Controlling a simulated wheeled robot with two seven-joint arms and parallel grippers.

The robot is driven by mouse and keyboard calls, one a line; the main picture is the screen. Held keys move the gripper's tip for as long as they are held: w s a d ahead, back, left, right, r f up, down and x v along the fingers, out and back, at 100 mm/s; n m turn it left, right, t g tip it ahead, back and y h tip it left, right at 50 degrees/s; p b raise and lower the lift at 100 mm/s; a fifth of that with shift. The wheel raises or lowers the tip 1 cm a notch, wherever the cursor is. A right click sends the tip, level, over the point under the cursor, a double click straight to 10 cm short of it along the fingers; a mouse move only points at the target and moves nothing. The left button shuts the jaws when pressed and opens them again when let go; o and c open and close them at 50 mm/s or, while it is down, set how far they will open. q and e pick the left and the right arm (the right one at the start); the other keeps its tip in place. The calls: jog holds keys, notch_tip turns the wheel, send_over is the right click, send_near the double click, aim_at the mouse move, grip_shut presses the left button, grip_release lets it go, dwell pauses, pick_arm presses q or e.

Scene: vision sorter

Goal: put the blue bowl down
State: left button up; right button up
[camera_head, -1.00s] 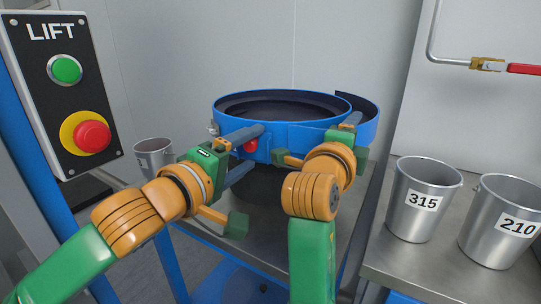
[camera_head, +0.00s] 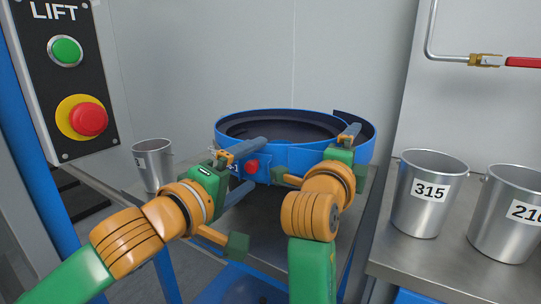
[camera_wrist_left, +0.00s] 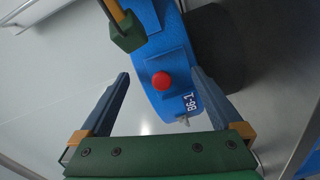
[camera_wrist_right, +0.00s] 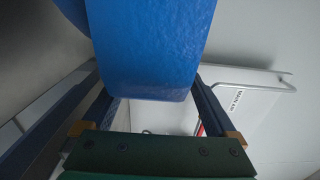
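The blue bowl (camera_head: 347,153), a large round tub with a dark inside and a red knob on its near side, sits level, low over the steel table. Its underside is partly hidden by my arms. My left gripper (camera_head: 256,164) is at its near left side. In the left wrist view the fingers are spread either side of the bowl's wall (camera_wrist_left: 178,48), with a gap beside one finger. My right gripper (camera_wrist_right: 148,72) is at its near right side, fingers wide apart around a blue part of the bowl (camera_wrist_right: 150,45); contact there is hard to judge.
A small steel bucket (camera_head: 152,165) stands left of the bowl. Steel buckets marked 315 (camera_head: 424,205) and, partly cut off, 210 (camera_head: 500,230) stand on the right-hand table (camera_head: 440,262). A LIFT panel (camera_head: 85,75) is at the left, a pipe with a red-handled valve (camera_head: 487,60) at upper right.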

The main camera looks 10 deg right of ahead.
pick_arm(q)
jog(key=shift+a+f, duration=0.1)
jog(key=shift+a, duration=0.05)
pick_arm(e)
jog(key=shift+w+d+f, duration=0.1)
jog(key=shift+w, duration=0.05)
jog(key=shift+r, duration=0.2)
pick_arm(q)
jog(key=v, duration=1.1)
jog(key=shift+s, duration=0.2)
pick_arm(e)
notch_tip(320, 180, up, 10)
jog(key=shift+f, duration=0.15)
pick_arm(q)
jog(key=shift+a+f, duration=0.15)
